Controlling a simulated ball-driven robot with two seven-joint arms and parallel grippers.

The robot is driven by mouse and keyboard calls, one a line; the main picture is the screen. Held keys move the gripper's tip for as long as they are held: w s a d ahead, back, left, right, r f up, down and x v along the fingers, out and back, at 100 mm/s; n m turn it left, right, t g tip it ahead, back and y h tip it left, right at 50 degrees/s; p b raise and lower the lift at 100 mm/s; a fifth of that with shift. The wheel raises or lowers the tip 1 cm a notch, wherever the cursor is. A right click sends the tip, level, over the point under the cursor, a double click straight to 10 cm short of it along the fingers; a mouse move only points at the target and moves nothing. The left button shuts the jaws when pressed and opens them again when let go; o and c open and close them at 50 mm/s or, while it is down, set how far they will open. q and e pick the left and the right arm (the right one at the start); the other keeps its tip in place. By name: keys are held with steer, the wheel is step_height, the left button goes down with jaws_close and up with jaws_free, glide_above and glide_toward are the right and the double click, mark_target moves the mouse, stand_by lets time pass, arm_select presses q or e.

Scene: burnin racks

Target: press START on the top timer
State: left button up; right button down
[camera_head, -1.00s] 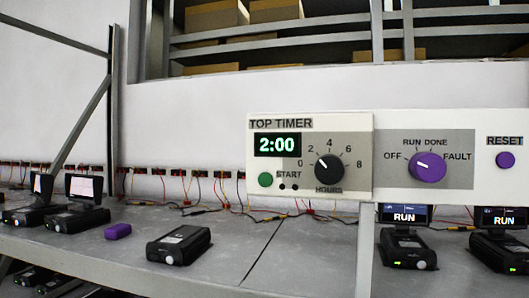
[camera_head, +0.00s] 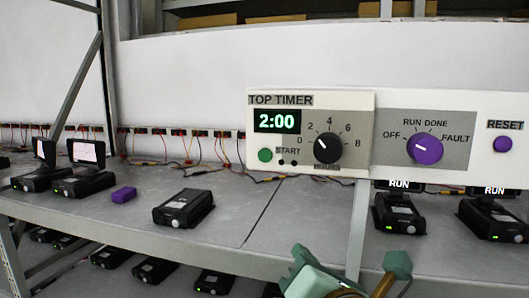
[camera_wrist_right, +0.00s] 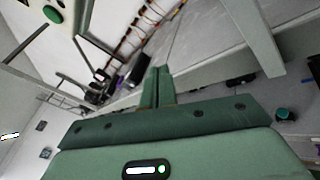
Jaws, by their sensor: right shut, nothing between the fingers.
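The top timer (camera_head: 350,98) is a pale panel on the right in the head view. Its display (camera_head: 277,121) reads 2:00 in green. The round green START button (camera_head: 265,155) sits below the display, left of the black HOURS knob (camera_head: 328,147). A green button (camera_wrist_right: 52,14) shows at the upper left in the right wrist view. My right gripper (camera_head: 301,254) is green and low in the head view, below the panel and apart from the button. Its fingers are shut together and empty in the right wrist view (camera_wrist_right: 160,72). My left gripper is not in view.
A purple selector knob (camera_head: 425,149) and a purple RESET button (camera_head: 502,144) sit farther right on the panel. Black devices (camera_head: 184,208) and a purple block (camera_head: 124,194) stand on the grey shelf (camera_head: 255,225). A rack post (camera_head: 357,230) stands under the panel.

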mark_target(265, 155)
steer(key=s+a+r+n+t+y, duration=0.1)
steer(key=s+a+r+n+y, duration=0.2)
steer(key=r+n, duration=0.4)
steer(key=s+a+r+n+t+y, duration=0.1)
steer(key=s+a+r+n+y, duration=0.2)
steer(key=a+r+n, duration=0.3)
steer(key=n, duration=0.2)
steer(key=shift+s+r+n, duration=0.2)
steer(key=shift+r+n, duration=0.15)
steer(key=shift+n, duration=0.05)
steer(key=shift+d, duration=0.1)
steer(key=shift+w+d+b, duration=0.45)
steer(key=shift+w+b, duration=0.05)
steer(key=shift+w, duration=0.9)
steer(key=shift+w+d+b, duration=0.45)
steer(key=shift+w+b, duration=0.1)
steer(key=shift+w, duration=0.9)
steer(key=shift+w+d+b, duration=0.45)
steer(key=shift+w+b, duration=0.05)
steer(key=shift+w, duration=0.9)
steer(key=shift+w, duration=0.1)
steer(key=shift+w+d, duration=0.15)
steer(key=shift+w, duration=0.15)
